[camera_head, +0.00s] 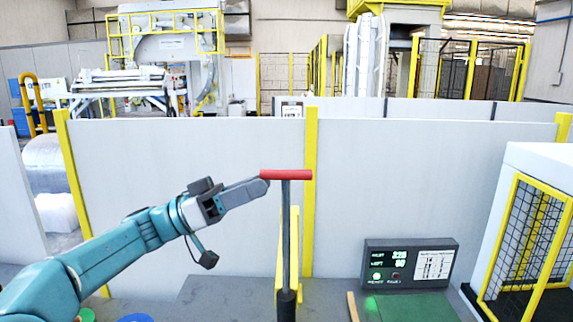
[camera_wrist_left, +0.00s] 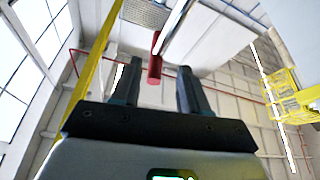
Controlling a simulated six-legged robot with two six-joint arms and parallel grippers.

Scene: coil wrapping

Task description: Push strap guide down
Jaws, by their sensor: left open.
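The strap guide shows as a red crossbar (camera_head: 286,175) on top of an upright grey rod (camera_head: 286,230) that runs down into a dark sleeve (camera_head: 286,302). My left gripper (camera_head: 264,184) reaches in from the left, its tips at the left end of the red crossbar. In the left wrist view the gripper (camera_wrist_left: 161,72) is open, and the red bar (camera_wrist_left: 154,68) appears between its two fingers. I cannot tell whether the fingers touch the bar. My right gripper is not in view.
A yellow post (camera_head: 294,225) stands right beside the rod. A control box (camera_head: 410,262) with lit digits sits on the right, behind a green panel (camera_head: 410,305). White wall panels (camera_head: 190,190) close off the back. A yellow-framed mesh cage (camera_head: 525,235) stands at the far right.

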